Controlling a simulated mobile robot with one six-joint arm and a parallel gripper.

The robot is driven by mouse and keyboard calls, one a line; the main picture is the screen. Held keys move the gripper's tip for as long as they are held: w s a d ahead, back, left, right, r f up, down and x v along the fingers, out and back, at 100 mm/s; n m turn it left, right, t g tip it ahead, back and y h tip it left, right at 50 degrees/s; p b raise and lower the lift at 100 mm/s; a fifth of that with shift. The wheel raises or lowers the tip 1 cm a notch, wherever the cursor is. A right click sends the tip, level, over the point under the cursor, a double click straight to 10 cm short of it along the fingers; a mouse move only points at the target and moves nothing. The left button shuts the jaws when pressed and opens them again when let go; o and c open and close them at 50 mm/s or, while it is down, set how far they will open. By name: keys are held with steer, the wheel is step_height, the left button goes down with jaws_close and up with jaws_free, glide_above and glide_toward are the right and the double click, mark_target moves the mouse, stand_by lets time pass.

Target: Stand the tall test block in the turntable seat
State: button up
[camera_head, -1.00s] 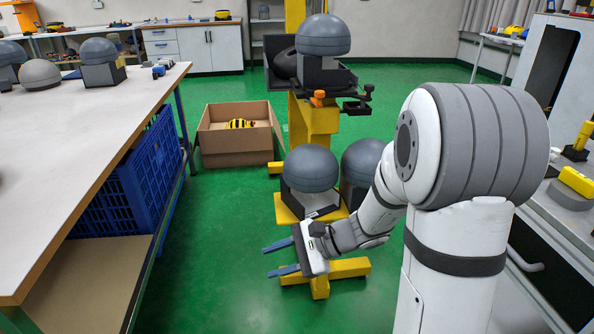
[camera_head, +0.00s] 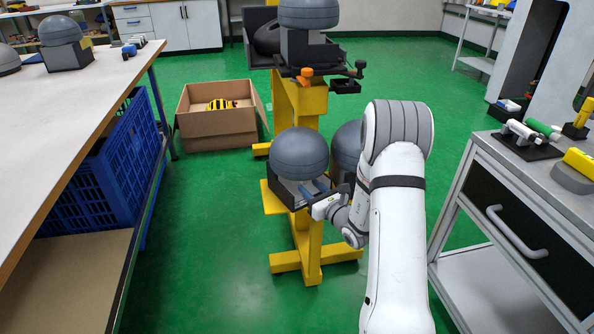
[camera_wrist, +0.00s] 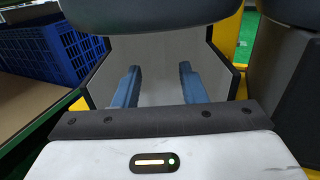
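I cannot tell for sure which thing is the tall test block or the turntable seat. A dark grey dome (camera_head: 299,153) sits over an open-fronted, pale-lined box (camera_head: 290,187) on the low yellow stand. My gripper (camera_head: 312,190) is at the front of this box, below the dome. In the wrist view the blue fingers (camera_wrist: 157,87) are apart with nothing between them and point into the pale box interior (camera_wrist: 150,60). The dome's underside (camera_wrist: 140,15) is just above. Whether the fingers touch the box I cannot tell.
A second dome (camera_head: 347,140) stands close on the right, partly behind my arm. A yellow column (camera_head: 300,105) carries an upper dome (camera_head: 308,14). A drawer cabinet (camera_head: 540,195) is right, a long table (camera_head: 60,110) left, a cardboard box (camera_head: 218,135) behind. Green floor lies clear between.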

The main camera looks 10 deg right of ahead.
mark_target(306, 182)
steer(key=b+x, duration=0.1)
steer(key=x, duration=0.3)
steer(key=shift+w+a+r, duration=0.1)
steer(key=shift+w+a, duration=0.05)
steer(key=shift+c, duration=0.4)
jaws_close()
stand_by(0.7)
steer(key=shift+r, duration=0.1)
